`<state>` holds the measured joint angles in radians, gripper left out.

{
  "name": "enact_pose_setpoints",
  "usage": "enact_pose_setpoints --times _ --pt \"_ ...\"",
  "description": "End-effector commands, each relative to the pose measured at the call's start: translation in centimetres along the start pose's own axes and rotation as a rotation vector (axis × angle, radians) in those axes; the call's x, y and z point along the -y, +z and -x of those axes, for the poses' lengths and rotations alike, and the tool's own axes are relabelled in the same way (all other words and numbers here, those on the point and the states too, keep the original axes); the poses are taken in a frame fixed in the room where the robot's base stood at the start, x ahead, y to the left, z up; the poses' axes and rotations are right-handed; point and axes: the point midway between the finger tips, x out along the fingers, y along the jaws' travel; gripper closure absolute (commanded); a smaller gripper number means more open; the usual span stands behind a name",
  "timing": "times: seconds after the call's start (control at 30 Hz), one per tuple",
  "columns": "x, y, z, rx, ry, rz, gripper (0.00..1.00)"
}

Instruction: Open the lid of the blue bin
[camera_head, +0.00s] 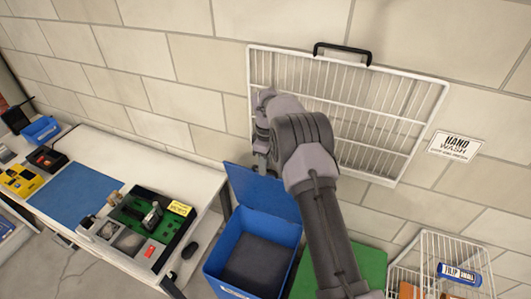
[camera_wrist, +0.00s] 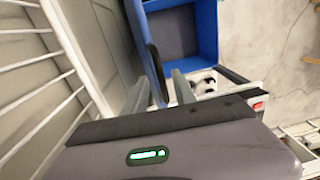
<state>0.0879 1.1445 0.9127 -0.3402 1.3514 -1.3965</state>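The blue bin (camera_head: 220,262) stands below the wall, its dark inside exposed. Its blue lid (camera_head: 262,192) is raised and tilted up toward the wall at the back of the bin. In the wrist view the bin (camera_wrist: 207,30) is at the top, and the lid (camera_wrist: 148,35) shows nearly edge-on with a dark curved handle (camera_wrist: 157,70). My gripper (camera_head: 262,160) is at the lid's upper edge, partly hidden by my arm. In the wrist view its two fingers (camera_wrist: 164,85) are apart, with the handle between or just beyond them; I cannot tell whether they touch it.
A white wire rack (camera_head: 420,130) hangs on the wall close behind my arm. A white workbench (camera_head: 120,150) with tools and trays is on the left. A green panel (camera_head: 365,265) and a white wire basket (camera_head: 440,245) are on the right.

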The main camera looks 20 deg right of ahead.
Motion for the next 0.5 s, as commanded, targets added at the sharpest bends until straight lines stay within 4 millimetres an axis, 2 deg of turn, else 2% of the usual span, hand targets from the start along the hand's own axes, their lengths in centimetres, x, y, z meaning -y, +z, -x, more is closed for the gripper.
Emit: enact_pose_setpoints --times 0.3,0.4,0.5 --pt "0.0 0.0 10.8 -0.003 0.003 -0.002 0.67" --pt "0.0 0.0 13.4 -0.002 0.002 -0.002 0.67" --pt "0.0 0.1 15.0 -0.001 0.001 -0.001 0.67"
